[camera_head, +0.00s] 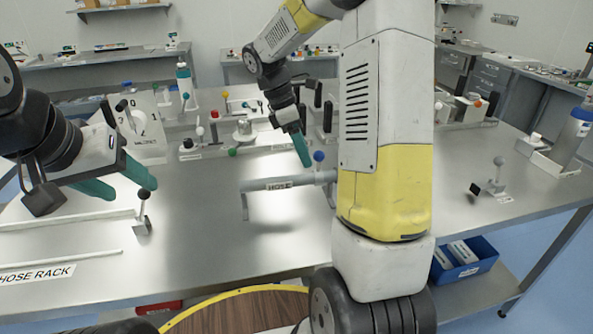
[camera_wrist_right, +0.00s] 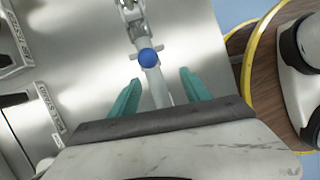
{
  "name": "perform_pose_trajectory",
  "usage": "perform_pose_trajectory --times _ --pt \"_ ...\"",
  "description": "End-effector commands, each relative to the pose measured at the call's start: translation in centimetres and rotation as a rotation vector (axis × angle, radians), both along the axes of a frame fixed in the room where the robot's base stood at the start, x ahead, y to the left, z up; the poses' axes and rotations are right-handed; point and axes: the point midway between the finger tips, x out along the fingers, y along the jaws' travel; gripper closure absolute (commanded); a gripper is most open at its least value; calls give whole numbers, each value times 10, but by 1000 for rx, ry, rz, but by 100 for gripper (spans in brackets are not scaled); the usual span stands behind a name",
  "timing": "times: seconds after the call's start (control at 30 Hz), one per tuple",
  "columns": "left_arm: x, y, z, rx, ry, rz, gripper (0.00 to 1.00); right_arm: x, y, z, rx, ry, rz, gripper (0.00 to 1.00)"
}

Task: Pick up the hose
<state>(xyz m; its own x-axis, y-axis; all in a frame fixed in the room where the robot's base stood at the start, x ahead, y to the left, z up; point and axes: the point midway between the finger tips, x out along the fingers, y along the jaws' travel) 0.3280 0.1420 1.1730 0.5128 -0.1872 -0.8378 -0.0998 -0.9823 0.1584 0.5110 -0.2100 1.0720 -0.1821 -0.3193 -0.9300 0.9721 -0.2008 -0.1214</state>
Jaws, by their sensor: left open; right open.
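The hose (camera_head: 262,185) is a grey tube with a "HOSE" label and a blue ball knob (camera_head: 319,157). It appears raised above the steel table, and its right part is hidden behind my right arm. My right gripper (camera_head: 303,158) is open just above the hose, pointing down. In the right wrist view the hose (camera_wrist_right: 156,86) runs between the two spread teal fingers (camera_wrist_right: 160,78), with the blue knob (camera_wrist_right: 148,57) just beyond the tips. No contact shows. My left gripper (camera_head: 135,191) is open and empty at the left, above the table.
The hose rack (camera_head: 60,262) lies at the front left, with a small ball-topped lever (camera_head: 142,222) near it. Several fixtures with knobs stand along the table's back. A ball-topped clamp (camera_head: 496,180) stands at the right.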

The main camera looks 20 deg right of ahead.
Motion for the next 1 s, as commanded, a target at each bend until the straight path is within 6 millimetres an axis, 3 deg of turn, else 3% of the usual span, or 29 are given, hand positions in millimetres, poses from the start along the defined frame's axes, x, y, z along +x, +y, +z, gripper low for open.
perform_pose_trajectory --times 0.3,1.0 --pt "0 0 0 0 0 0 45 16 -7 -24 -19 104 111 44" --pt "0 0 0 0 0 0 45 1 -35 -94 -19 107 115 44"
